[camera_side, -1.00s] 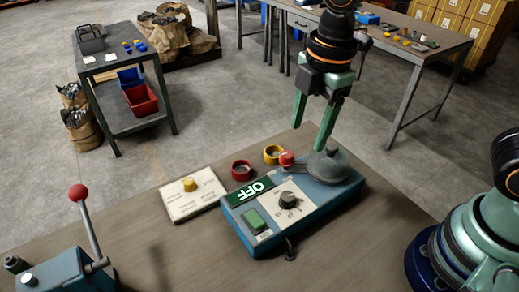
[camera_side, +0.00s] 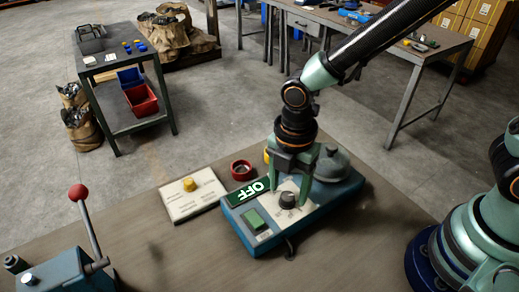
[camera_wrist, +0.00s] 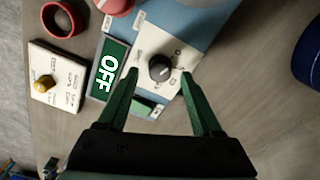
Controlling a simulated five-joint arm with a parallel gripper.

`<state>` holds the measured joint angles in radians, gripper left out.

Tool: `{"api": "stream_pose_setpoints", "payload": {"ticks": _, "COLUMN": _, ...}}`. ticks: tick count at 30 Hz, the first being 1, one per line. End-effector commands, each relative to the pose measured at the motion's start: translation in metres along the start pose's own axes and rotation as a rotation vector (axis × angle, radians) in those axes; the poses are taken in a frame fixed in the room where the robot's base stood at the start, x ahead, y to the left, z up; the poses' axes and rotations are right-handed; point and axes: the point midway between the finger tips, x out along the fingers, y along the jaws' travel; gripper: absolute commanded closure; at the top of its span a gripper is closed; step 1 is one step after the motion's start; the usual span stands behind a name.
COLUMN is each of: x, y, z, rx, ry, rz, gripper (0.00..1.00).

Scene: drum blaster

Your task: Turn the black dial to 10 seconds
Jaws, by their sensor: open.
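The black dial (camera_side: 287,200) sits on a white plate on top of the blue control box (camera_side: 335,200). It also shows in the wrist view (camera_wrist: 160,68), with a light pointer line; the markings around it are too small to read. My gripper (camera_side: 293,200) is open above the box, its green fingers pointing down on either side of the dial. In the wrist view my gripper (camera_wrist: 163,100) has its fingertips spread apart, with the dial between and slightly beyond them. I cannot tell if a finger touches the dial.
A green "OFF" display (camera_side: 251,192) and a green button (camera_side: 254,219) are on the box. A grey dome (camera_side: 332,166) rises at its back right. A panel with a yellow knob (camera_side: 190,184) and a red ring (camera_side: 241,169) lie left. A red-topped lever (camera_side: 78,192) stands front left.

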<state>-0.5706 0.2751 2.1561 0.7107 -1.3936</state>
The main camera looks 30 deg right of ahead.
Motion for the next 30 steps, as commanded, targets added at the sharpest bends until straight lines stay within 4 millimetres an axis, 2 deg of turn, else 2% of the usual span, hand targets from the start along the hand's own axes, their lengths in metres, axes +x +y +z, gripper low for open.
{"api": "stream_pose_setpoints", "payload": {"ticks": 6, "x": 0.0138, "y": -0.0005, "z": 0.0001, "rx": 0.001, "ry": 0.000, "rz": -0.002, "gripper": 0.33}}
{"api": "stream_pose_setpoints", "payload": {"ticks": 14, "x": 0.0146, "y": 0.0000, "z": 0.0000, "rx": 0.001, "ry": 0.000, "rz": 0.000, "gripper": 0.33}}
{"api": "stream_pose_setpoints", "payload": {"ticks": 15, "x": 0.0145, "y": 0.0000, "z": 0.0000, "rx": 0.001, "ry": 0.000, "rz": 0.000, "gripper": 0.41}}
{"api": "stream_pose_setpoints", "payload": {"ticks": 17, "x": 0.0144, "y": 0.0000, "z": 0.0000, "rx": 0.001, "ry": 0.000, "rz": 0.000, "gripper": 0.64}}
{"api": "stream_pose_setpoints", "payload": {"ticks": 18, "x": 0.0144, "y": 0.0000, "z": 0.0000, "rx": 0.001, "ry": 0.000, "rz": 0.000, "gripper": 0.79}}
{"api": "stream_pose_setpoints", "payload": {"ticks": 20, "x": 0.0143, "y": 0.0000, "z": 0.0000, "rx": 0.001, "ry": 0.000, "rz": 0.000, "gripper": 1.00}}
{"api": "stream_pose_setpoints", "payload": {"ticks": 30, "x": 0.0140, "y": 0.0000, "z": 0.0000, "rx": 0.033, "ry": 0.000, "rz": 0.000, "gripper": 1.00}}
